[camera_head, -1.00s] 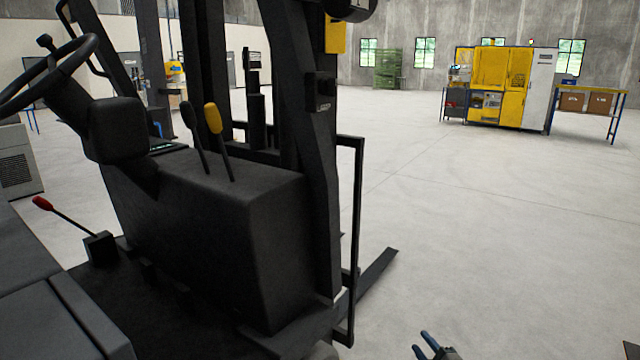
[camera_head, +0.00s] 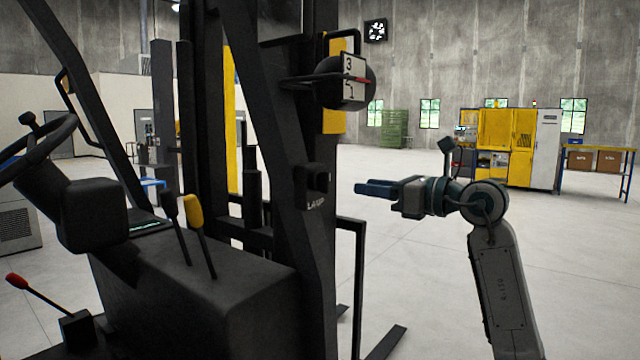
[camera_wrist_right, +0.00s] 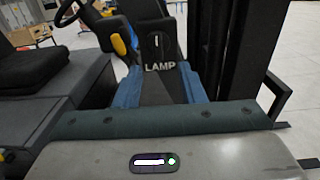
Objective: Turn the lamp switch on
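The lamp switch (camera_head: 311,186) is a small black box on the forklift's dark mast post, with a partly visible white label beneath it. In the right wrist view the switch (camera_wrist_right: 156,43) has a dark knob with a short upright white mark, above the word LAMP. My right gripper (camera_head: 364,189) is to the right of the switch, at about its height, pointing left and apart from it. In the wrist view its two blue fingers (camera_wrist_right: 160,84) are spread, with a dark panel showing between them and nothing held. My left gripper is not in view.
Levers with a yellow knob (camera_head: 194,209) and a red knob (camera_head: 16,281) stand left. A black side frame (camera_head: 360,270) rises below the gripper. Open floor lies to the right.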

